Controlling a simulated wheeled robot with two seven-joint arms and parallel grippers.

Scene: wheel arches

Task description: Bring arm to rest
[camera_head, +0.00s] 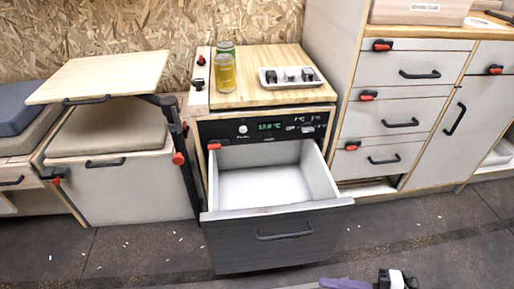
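Part of my own arm (365,283), purple, black and white, shows at the bottom edge of the head view, right of the middle. I cannot tell which arm it belongs to. It is low in front of the open drawer (277,238) and appears apart from it. No gripper fingers can be made out in the picture, and neither gripper is seen on any object.
The grey-fronted drawer stands pulled out, and its inside (265,187) looks empty. A hinged tabletop (100,76) juts out at left.

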